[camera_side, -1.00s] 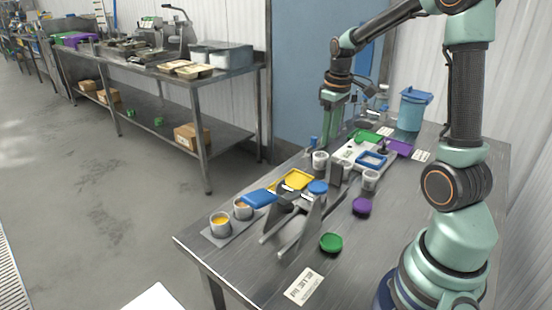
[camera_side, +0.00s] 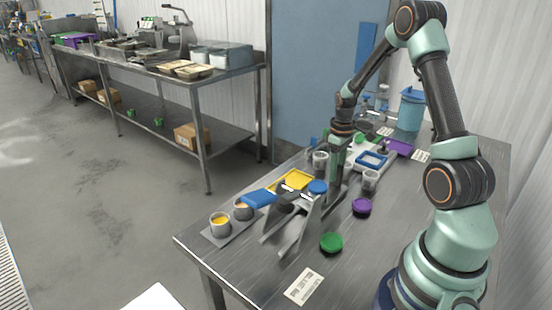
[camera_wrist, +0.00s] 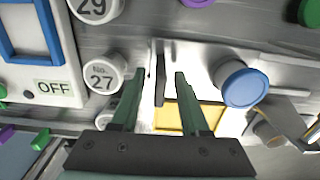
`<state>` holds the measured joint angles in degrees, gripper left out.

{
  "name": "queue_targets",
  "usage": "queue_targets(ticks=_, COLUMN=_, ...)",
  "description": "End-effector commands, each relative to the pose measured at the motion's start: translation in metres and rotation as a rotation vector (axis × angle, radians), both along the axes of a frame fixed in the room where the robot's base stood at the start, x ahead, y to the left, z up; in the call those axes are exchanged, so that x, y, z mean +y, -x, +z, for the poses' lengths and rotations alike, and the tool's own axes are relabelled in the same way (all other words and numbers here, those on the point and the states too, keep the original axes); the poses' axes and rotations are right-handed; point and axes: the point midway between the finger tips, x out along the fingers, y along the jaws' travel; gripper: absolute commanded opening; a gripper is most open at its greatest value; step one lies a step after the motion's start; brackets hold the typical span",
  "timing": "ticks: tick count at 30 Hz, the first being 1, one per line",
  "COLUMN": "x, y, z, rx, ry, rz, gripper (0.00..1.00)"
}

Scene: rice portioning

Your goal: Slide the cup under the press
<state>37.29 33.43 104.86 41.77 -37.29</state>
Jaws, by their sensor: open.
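A cup with a blue lid (camera_side: 317,187) stands close beside the press (camera_side: 306,228), a grey metal frame with a dark head and a blue handle. The wrist view shows the cup (camera_wrist: 243,85) to the right of my fingers, outside them, and part of the press (camera_wrist: 288,110) at the right edge. My gripper (camera_side: 338,183) is low over the table beside the cup. In the wrist view my gripper (camera_wrist: 160,76) is open, with a thin dark upright plate (camera_wrist: 160,82) seen between its fingers. I cannot tell whether anything touches it.
A white cup marked 27 (camera_wrist: 103,75) stands left of my fingers, near one marked 29 (camera_wrist: 95,8). A yellow tray (camera_side: 294,179) lies behind the press. Purple (camera_side: 361,206) and green (camera_side: 331,242) lids lie in front. Two filled cups (camera_side: 220,221) stand left.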

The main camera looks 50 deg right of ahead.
Motion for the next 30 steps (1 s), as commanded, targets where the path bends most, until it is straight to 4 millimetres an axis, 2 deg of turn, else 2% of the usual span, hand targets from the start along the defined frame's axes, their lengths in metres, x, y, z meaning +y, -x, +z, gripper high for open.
queue_targets(ticks=6, x=0.0, y=0.0, z=-0.017, rx=0.0, ry=0.0, rz=0.0, gripper=0.45)
queue_targets(ticks=15, x=0.0, y=0.0, z=-0.018, rx=-0.001, ry=0.001, rz=0.0, gripper=0.45)
queue_targets(ticks=17, x=0.0, y=0.0, z=-0.018, rx=-0.001, ry=0.001, rz=0.0, gripper=0.22)
queue_targets(ticks=18, x=0.0, y=0.0, z=-0.018, rx=-0.001, ry=0.001, rz=0.0, gripper=0.07)
queue_targets(ticks=19, x=0.0, y=0.0, z=-0.018, rx=-0.001, ry=0.001, rz=0.0, gripper=0.0)
queue_targets(ticks=30, x=0.0, y=0.0, z=-0.018, rx=-0.001, ry=0.001, rz=0.0, gripper=0.0)
